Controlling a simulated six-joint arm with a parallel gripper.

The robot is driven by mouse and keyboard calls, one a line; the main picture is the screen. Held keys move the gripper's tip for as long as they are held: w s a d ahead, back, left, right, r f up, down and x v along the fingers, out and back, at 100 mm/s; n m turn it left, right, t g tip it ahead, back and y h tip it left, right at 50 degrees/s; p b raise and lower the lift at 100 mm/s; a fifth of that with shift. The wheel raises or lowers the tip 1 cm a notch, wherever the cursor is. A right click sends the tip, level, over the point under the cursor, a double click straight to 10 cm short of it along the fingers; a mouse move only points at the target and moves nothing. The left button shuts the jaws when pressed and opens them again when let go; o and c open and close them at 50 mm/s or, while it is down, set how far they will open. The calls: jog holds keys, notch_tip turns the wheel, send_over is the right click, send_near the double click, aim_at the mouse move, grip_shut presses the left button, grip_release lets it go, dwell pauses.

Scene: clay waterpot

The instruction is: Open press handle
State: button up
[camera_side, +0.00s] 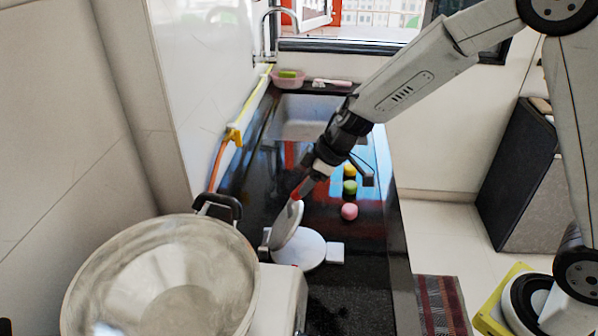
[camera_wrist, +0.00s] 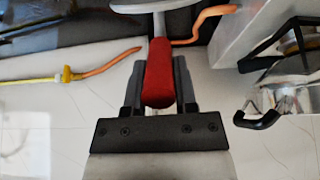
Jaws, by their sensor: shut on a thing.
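The press stands on the dark counter in the side view, with a round white lower plate (camera_side: 308,252) lying flat. Its round upper plate (camera_side: 287,221) is tilted up at the left side of the lower plate, so the press stands open. My gripper (camera_side: 300,187) is above the press, shut on its red handle (camera_side: 296,194). In the wrist view the red handle (camera_wrist: 158,80) lies between the two dark fingers of my gripper (camera_wrist: 159,68). The upper plate shows only in part at the top of that view.
A pink ball (camera_side: 349,211), a green ball (camera_side: 350,187) and a yellow ball (camera_side: 349,170) lie on the counter behind the press. A large metal pan (camera_side: 165,280) stands front left. An orange hose (camera_side: 217,165) runs along the wall. A sink (camera_side: 297,115) is behind.

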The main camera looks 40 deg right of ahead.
jog(key=shift+w+a, duration=0.1)
jog(key=shift+w+a+r, duration=0.35)
jog(key=shift+w+a, duration=0.2)
jog(key=shift+w+a+r, duration=0.35)
jog(key=shift+w+a, duration=0.2)
jog(key=shift+w, duration=0.1)
jog(key=shift+w+a+r, duration=0.2)
jog(key=shift+w+a, duration=0.4)
jog(key=shift+a, duration=0.05)
jog(key=shift+w+a+r, duration=0.2)
jog(key=shift+w+a, duration=0.35)
jog(key=shift+a, duration=0.05)
jog(key=shift+w, duration=0.1)
jog(key=shift+w+a+r, duration=0.1)
jog(key=shift+w+a, duration=1.05)
jog(key=shift+a, duration=0.1)
